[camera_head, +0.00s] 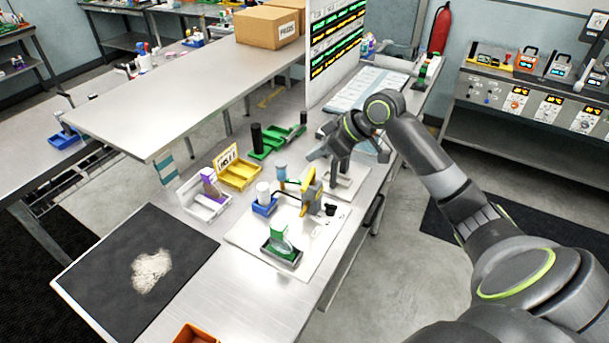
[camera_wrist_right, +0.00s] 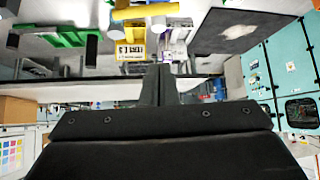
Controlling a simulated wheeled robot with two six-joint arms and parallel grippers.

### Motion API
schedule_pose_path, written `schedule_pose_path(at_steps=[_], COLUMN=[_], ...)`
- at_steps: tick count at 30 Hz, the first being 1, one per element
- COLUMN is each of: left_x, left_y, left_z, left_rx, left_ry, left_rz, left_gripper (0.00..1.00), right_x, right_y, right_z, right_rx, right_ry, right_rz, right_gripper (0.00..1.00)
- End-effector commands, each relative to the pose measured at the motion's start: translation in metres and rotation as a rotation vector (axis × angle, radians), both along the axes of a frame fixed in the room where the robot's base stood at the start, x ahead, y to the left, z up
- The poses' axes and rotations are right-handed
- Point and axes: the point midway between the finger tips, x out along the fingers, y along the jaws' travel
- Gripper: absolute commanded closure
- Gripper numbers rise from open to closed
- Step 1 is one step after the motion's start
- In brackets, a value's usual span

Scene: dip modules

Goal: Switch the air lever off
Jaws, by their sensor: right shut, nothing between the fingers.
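A yellow dispensing fixture (camera_head: 310,190) stands on a white board (camera_head: 250,238) on the workbench, with small black parts (camera_head: 330,209) beside its base. I cannot make out for certain which part is the air lever. My right gripper (camera_head: 318,157) is above and behind the fixture, shut and empty, apart from it as far as I can tell. In the right wrist view its closed fingers (camera_wrist_right: 162,75) point toward the bench, and a yellow part (camera_wrist_right: 145,12) shows close by at the top. My left gripper is not in view.
A blue holder with a white bottle (camera_head: 263,198), a green part in a dark tray (camera_head: 281,248), a yellow labelled bin (camera_head: 238,172) and green holders (camera_head: 270,145) stand close around. A black mat (camera_head: 110,270) lies at left. A tall display panel (camera_head: 335,50) rises behind.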

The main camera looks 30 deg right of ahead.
Motion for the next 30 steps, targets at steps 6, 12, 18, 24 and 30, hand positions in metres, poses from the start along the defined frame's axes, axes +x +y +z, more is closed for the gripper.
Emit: schedule_pose_path(at_steps=[6,12,18,24,30], left_x=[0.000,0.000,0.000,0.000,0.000], left_y=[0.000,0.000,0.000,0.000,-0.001], left_z=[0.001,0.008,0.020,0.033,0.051], left_rx=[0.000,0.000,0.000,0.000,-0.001], left_ry=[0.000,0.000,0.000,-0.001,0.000], left_rz=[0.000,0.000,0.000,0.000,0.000], left_gripper=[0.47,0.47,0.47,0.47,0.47], right_x=[0.001,0.009,0.024,0.042,0.041], right_y=[0.001,0.008,0.023,0.038,0.035], right_z=[-0.001,-0.011,-0.033,-0.058,-0.073], right_rx=[0.001,0.005,0.007,0.007,-0.003], right_ry=[0.001,0.002,0.004,0.004,0.004], right_rz=[0.000,-0.001,-0.001,-0.001,-0.003], right_gripper=[1.00,1.00,1.00,1.00,1.00])
